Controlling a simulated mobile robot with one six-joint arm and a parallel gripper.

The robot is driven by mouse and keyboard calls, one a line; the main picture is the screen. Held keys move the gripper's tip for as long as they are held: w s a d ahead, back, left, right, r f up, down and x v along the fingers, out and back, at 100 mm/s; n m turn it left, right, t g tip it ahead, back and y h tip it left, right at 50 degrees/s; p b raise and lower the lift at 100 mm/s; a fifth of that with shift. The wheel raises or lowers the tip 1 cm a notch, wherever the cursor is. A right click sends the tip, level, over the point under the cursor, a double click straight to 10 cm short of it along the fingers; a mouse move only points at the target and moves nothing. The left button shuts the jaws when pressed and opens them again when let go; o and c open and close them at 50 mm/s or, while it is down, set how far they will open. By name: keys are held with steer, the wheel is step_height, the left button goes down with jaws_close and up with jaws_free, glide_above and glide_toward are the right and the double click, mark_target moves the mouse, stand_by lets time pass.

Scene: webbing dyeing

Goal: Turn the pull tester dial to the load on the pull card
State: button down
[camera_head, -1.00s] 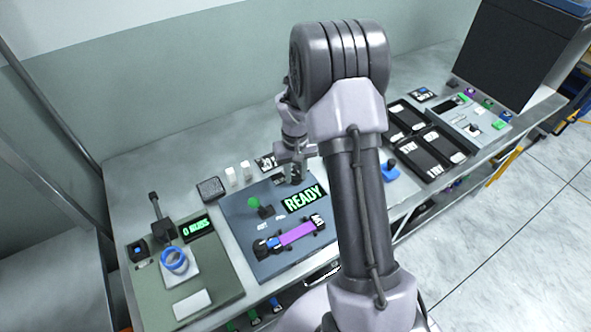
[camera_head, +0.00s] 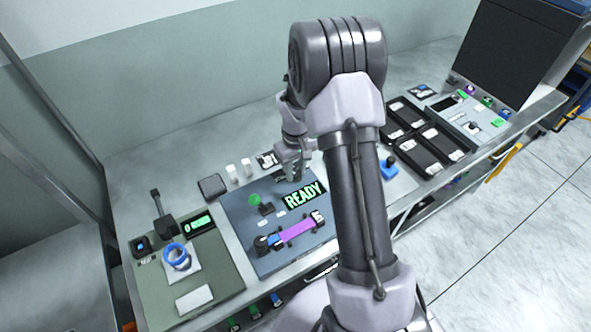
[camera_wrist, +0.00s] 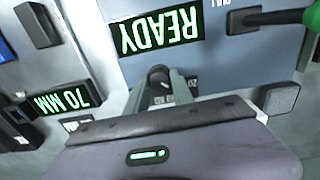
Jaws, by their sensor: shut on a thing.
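The pull tester is a blue-grey panel (camera_head: 235,213) on the bench, with a lit green READY display (camera_head: 303,195), a green-knobbed lever (camera_head: 254,200) and a purple strap (camera_head: 297,231) held across its front. My gripper (camera_head: 288,172) is down at the panel's back edge, above the READY display. In the wrist view my gripper (camera_wrist: 160,88) is shut on a dark round dial (camera_wrist: 159,74). Small scale labels (camera_wrist: 193,83) beside the dial are partly hidden by my fingers.
To the left is a green-grey station (camera_head: 220,270) with a blue ring (camera_head: 176,257) and a display (camera_head: 198,224). Several black trays (camera_head: 437,142) are to the right. A 70 MM display (camera_wrist: 60,100) shows in the wrist view. My arm hides the bench's middle.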

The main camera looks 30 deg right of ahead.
mark_target(295, 173)
steer(key=c, duration=1.1)
jaws_free()
step_height(295, 173, up, 18)
steer(key=p, duration=0.4)
steer(key=shift+f+p, duration=0.25)
steer(key=shift+p, duration=0.15)
